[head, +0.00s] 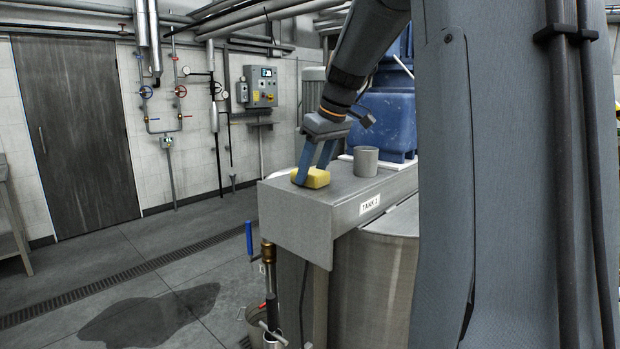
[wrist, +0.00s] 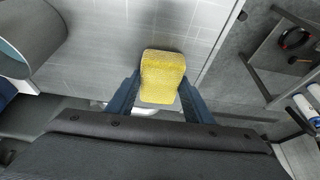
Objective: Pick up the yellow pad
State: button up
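The yellow pad (head: 315,178) is a small block at the left end of the grey tank-side bench top (head: 345,187). My gripper (head: 311,172) reaches down to it from above, with its two blue fingers on opposite sides of the pad. In the wrist view the yellow pad (wrist: 163,72) sits between the fingertips of my gripper (wrist: 160,86), and no clear gap shows on either side. The fingers look shut on it. The pad appears to be at or just above the bench surface. Its underside is hidden.
A grey cup (head: 366,161) stands on the bench right of the pad, and it also shows in the wrist view (wrist: 30,38). A blue machine housing (head: 388,122) stands behind it. A steel tank (head: 375,280) is below. Open floor lies to the left.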

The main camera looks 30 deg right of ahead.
jog(key=shift+c, duration=1.4)
jog(key=shift+r, duration=0.15)
jog(key=shift+r, duration=0.25)
notch_tip(320, 180, up, 27)
jog(key=b, duration=0.2)
jog(key=shift+r, duration=0.1)
jog(key=shift+o, duration=0.9)
jog(key=shift+c, duration=0.4)
